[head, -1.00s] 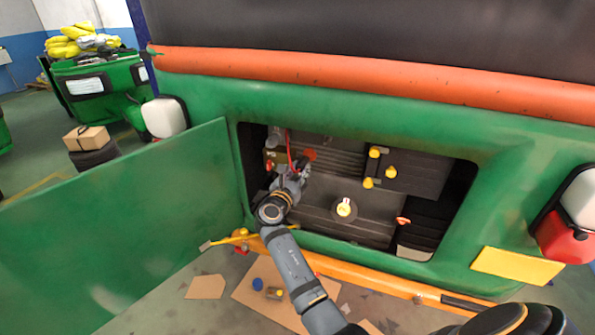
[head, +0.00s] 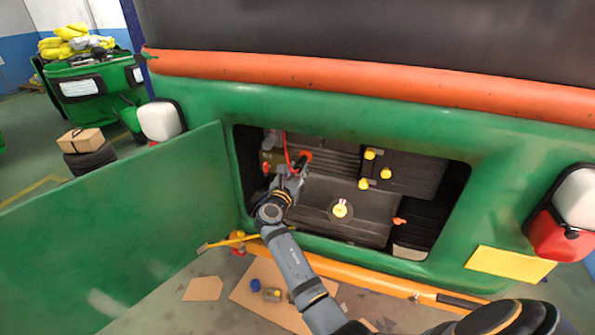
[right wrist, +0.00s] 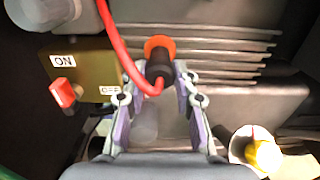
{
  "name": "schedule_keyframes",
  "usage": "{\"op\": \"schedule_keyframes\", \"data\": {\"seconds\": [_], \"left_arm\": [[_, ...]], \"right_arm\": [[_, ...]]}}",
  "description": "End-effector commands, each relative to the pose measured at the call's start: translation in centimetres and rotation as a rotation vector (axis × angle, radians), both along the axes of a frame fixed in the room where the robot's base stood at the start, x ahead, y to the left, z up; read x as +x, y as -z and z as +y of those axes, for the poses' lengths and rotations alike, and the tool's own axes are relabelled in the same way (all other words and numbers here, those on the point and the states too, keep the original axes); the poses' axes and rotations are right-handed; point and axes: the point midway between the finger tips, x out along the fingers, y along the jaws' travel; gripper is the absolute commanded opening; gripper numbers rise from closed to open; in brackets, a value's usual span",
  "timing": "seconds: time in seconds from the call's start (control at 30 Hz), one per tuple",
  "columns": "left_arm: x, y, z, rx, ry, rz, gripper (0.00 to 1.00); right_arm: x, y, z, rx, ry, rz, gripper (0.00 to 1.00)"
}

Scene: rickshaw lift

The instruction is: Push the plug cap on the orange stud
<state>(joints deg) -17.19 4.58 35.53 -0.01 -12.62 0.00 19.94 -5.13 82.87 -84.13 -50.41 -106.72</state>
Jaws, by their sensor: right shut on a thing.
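The plug cap (right wrist: 159,75) is a dark sleeve with a red cable bent out of its near end. My right gripper (right wrist: 160,90) is shut on it, one finger on each side. The orange stud (right wrist: 159,46) is a round orange collar on the dark ribbed casing. The cap's far end overlaps the collar in the right wrist view; I cannot tell how deep it sits. In the head view my right gripper (head: 294,178) is inside the open bay, just below the orange stud (head: 305,155). My left gripper is not in view.
A brass switch box (right wrist: 82,72) with a red lever (right wrist: 62,92) stands close left of the gripper. A white disc with a yellow knob (head: 340,208) is to the right. Several yellow caps (head: 386,174) sit further right. The green bay door (head: 120,210) stands open at left.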

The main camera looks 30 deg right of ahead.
Motion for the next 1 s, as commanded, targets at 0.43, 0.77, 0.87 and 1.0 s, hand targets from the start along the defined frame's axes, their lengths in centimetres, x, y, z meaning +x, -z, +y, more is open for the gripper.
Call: {"op": "schedule_keyframes", "data": {"seconds": [0.43, 0.77, 0.87, 1.0], "left_arm": [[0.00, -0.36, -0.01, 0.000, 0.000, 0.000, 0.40], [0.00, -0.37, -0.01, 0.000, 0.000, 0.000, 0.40], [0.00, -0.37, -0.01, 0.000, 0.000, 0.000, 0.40], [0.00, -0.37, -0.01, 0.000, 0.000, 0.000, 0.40]], "right_arm": [[0.25, -0.09, -0.30, 0.000, 0.000, -0.001, 0.01], [0.32, -0.08, -0.38, -0.001, 0.000, -0.001, 0.01], [0.38, -0.07, -0.43, -0.001, 0.000, -0.001, 0.01], [0.46, -0.07, -0.52, -0.001, 0.000, -0.001, 0.01]]}}
